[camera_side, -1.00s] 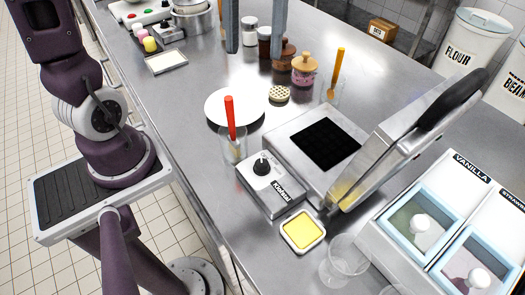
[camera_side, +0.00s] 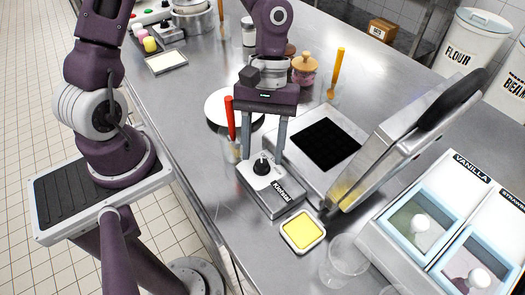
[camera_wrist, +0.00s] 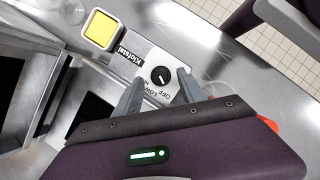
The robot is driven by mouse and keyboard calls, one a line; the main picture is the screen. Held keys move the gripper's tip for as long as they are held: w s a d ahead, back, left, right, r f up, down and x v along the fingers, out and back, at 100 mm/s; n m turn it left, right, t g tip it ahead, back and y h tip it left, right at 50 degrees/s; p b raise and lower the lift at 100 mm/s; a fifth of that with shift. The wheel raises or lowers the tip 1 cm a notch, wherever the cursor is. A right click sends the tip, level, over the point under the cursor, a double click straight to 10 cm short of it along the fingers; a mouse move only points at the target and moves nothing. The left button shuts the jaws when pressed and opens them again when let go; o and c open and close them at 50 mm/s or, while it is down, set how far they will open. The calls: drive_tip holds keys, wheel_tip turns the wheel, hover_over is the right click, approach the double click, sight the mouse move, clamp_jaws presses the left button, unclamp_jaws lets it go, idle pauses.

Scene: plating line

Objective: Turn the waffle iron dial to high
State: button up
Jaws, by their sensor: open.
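The waffle iron (camera_side: 350,112) stands on the steel counter with its lid raised and its dark grid showing. Its control box carries a black dial (camera_side: 262,164), which also shows in the wrist view (camera_wrist: 160,75). A white pointer line is on the dial, with OFF and LOW lettering beside it; any high mark is not readable. My gripper (camera_side: 262,158) is open, its grey fingers pointing down on either side of the dial. In the wrist view my gripper (camera_wrist: 157,90) has the dial between and slightly beyond the fingertips, with no contact visible.
A glass with a red-handled utensil (camera_side: 230,118) stands close left of my gripper. A white plate (camera_side: 216,106) is behind it. A yellow-filled dish (camera_side: 303,230) and a clear cup (camera_side: 343,260) are in front. The raised lid (camera_side: 400,140) leans over the right side.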

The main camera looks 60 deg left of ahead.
drive_tip(key=shift+s+d+f, duration=0.2)
drive_tip(key=shift+f, duration=0.45)
clamp_jaws()
